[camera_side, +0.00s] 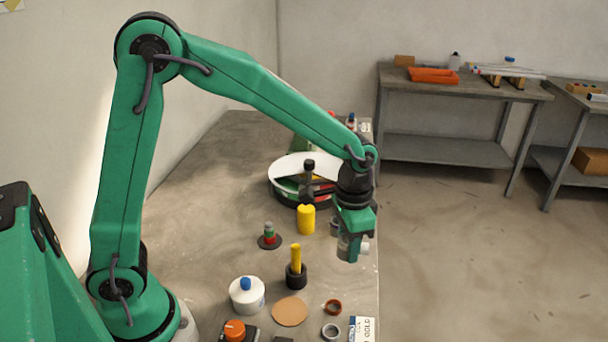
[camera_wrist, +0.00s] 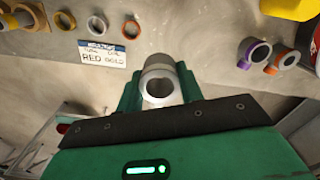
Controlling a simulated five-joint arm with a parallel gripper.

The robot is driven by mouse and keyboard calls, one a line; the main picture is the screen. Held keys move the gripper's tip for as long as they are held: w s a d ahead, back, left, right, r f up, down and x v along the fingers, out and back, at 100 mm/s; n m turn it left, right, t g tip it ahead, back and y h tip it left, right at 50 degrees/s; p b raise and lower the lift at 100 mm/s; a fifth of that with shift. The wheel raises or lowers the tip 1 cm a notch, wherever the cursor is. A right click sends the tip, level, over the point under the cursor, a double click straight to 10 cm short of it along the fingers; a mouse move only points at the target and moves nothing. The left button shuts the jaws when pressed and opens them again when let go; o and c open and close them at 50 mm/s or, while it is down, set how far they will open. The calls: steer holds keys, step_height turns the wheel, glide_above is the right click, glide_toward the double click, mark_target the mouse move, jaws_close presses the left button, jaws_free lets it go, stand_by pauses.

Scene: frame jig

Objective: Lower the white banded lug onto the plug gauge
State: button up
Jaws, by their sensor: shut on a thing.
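My gripper (camera_side: 350,246) is shut on a pale hollow cylinder with a grey band, which looks like the white banded lug (camera_wrist: 158,84). Its open bore faces the wrist camera between the green jaws. In the side view only a small pale part of the lug (camera_side: 365,248) shows beside the jaws, held above the bench near its right edge. A yellow upright post in a black round base (camera_side: 296,277) stands on the bench, left of and nearer than my gripper; I cannot tell for sure that it is the plug gauge. A red and green stepped post (camera_side: 268,237) stands farther left.
A yellow cylinder (camera_side: 306,219) and a white round tray (camera_side: 283,168) stand behind. A white jar (camera_side: 247,295), a tan disc (camera_side: 290,312), loose rings (camera_side: 333,307) and a lettered card (camera_side: 362,329) lie nearer. The bench's right edge is close to my gripper.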

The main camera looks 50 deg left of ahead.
steer(key=shift+a, duration=0.1)
stand_by(0.4)
steer(key=r+n, duration=0.2)
steer(key=n, duration=0.4)
glide_above(269, 223)
steer(key=shift+a+f, duration=0.1)
steer(key=shift+f, duration=0.1)
steer(key=shift+f, duration=0.1)
steer(key=shift+f, duration=2.4)
steer(key=shift+f, duration=2.75)
